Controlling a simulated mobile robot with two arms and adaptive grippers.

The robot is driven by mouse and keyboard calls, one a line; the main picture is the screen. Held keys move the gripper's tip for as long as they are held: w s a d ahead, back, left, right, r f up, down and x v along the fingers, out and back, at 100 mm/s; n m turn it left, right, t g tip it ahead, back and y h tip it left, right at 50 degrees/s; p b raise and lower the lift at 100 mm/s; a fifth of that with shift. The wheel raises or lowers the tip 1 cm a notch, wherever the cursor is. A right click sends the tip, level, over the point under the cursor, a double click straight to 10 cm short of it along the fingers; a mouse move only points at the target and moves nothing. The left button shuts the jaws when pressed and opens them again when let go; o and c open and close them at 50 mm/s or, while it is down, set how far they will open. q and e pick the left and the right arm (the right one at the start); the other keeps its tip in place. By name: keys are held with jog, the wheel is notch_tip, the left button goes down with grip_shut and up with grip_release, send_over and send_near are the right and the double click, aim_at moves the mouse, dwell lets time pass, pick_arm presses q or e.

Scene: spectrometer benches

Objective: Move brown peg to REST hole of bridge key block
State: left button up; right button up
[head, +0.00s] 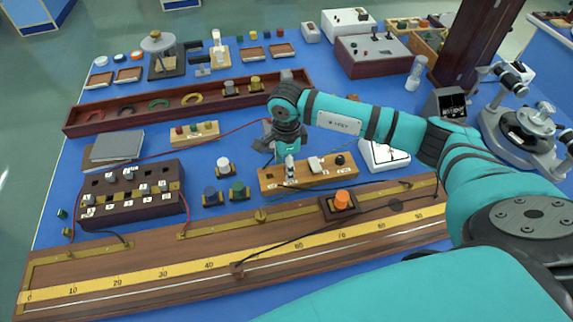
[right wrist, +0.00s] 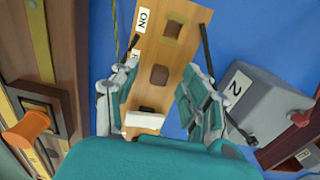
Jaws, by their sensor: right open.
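The bridge key block (head: 326,175) is a light wooden bar with small white labels, in the middle of the bench. It also runs up the middle of the right wrist view (right wrist: 183,60). There it shows a dark square recess beside an ON label (right wrist: 143,20). Nearer my fingers is a brown squarish spot (right wrist: 160,75), which looks like the brown peg's top, though I cannot tell surely. A second label beside it is mostly hidden. My right gripper (head: 289,178) is open above the block's left half; its fingers (right wrist: 163,92) are spread and empty. My left gripper is out of view.
A white piece (head: 315,163) and a dark knob (head: 340,160) stand on the block's right half. An orange peg (head: 342,198) is in front. A grey box marked 2 (right wrist: 245,100) lies close by. Thin cables cross around the block.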

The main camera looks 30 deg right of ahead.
notch_tip(320, 180, up, 11)
jog(key=shift+r, duration=0.2)
dwell(0.5)
